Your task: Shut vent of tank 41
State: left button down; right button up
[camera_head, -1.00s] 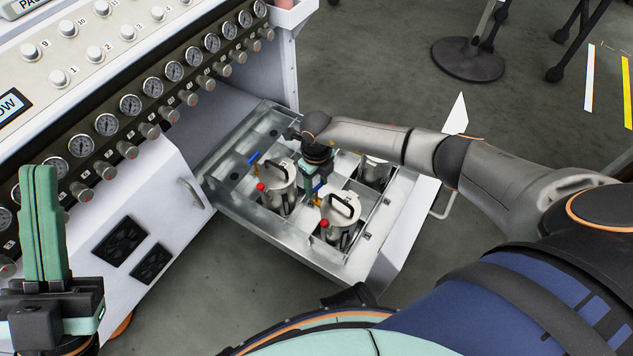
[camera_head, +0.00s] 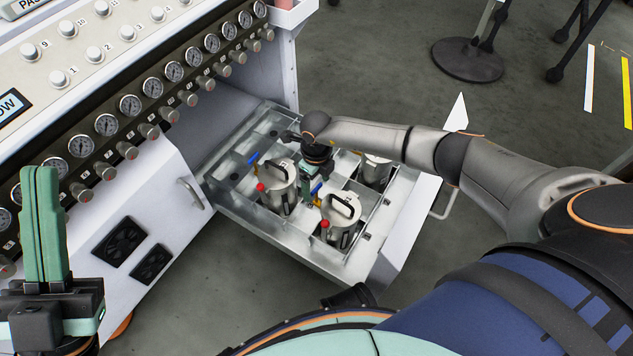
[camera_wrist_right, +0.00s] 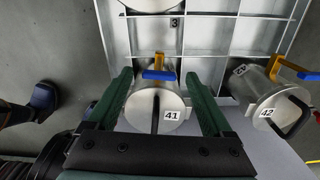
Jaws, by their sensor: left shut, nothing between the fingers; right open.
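Tank 41 (camera_wrist_right: 146,104), a metal cylinder with a dark handle and a white number label, shows in the right wrist view. Its vent has a brass-yellow body and a blue lever (camera_wrist_right: 160,75) lying crosswise in the picture. My right gripper (camera_wrist_right: 159,76) is open, with one green finger on each side of the tank and the blue lever between the fingertips. I cannot tell whether the fingers touch anything. In the head view the right wrist hides part of the tanks, and I cannot read which is 41. My left gripper (camera_head: 42,175) is shut and empty at the far left.
Tank 42 (camera_wrist_right: 263,93), with its own blue lever, stands to the right of tank 41. Several tanks sit in the divided metal drawer (camera_head: 285,244), pulled out from the gauge cabinet (camera_head: 160,215). A stool base (camera_head: 468,60) stands on the floor behind.

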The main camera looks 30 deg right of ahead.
aim_at(317, 187)
pick_arm(q)
notch_tip(317, 187, up, 6)
jog(key=p, duration=0.5)
jog(key=shift+a, duration=0.4)
pick_arm(e)
notch_tip(317, 187, up, 13)
jog(key=shift+f, duration=0.2)
pick_arm(q)
jog(key=shift+s, duration=0.1)
